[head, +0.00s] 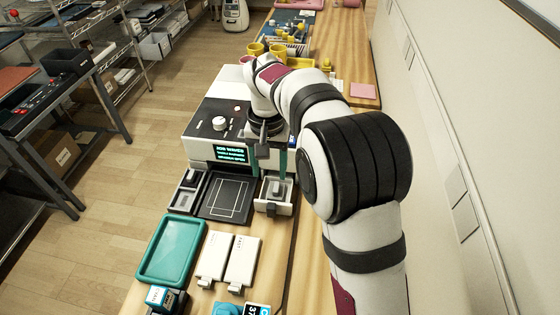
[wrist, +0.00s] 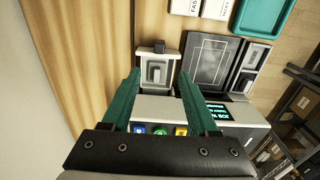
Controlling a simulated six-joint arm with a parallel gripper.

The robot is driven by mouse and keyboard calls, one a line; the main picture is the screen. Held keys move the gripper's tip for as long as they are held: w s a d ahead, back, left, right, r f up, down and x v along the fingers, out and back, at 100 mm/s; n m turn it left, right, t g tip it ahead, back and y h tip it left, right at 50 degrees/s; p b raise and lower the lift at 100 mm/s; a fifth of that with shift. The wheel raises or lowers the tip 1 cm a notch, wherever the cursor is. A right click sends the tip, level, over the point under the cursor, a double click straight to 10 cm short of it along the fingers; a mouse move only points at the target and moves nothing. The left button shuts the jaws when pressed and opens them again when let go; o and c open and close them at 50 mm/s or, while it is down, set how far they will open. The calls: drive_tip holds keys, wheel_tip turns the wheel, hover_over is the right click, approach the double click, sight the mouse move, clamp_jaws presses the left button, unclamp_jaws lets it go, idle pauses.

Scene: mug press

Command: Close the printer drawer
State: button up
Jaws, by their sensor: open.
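The white and black printer (head: 212,152) stands on the wooden bench with a lit screen on its front. A pale drawer (head: 275,207) sticks out at its right front, with a grey block-like piece inside and a dark handle at its front. The drawer also shows in the wrist view (wrist: 144,82), between and beyond my fingers. My gripper (head: 273,163) is open, pointing down over the printer's front edge near the right drawer. Its teal fingers (wrist: 158,88) are apart with nothing held; contact with the drawer cannot be told.
A dark plate (head: 228,198) with a white outline lies between the drawers. Yellow mugs (head: 255,50) stand behind the printer. A wall runs along the right; bare bench lies right of the drawer.

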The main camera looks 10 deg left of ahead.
sight(271, 205)
wheel_tip(271, 205, down, 15)
drive_tip(key=shift+f, duration=0.1)
clamp_jaws()
idle(0.4)
idle(1.1)
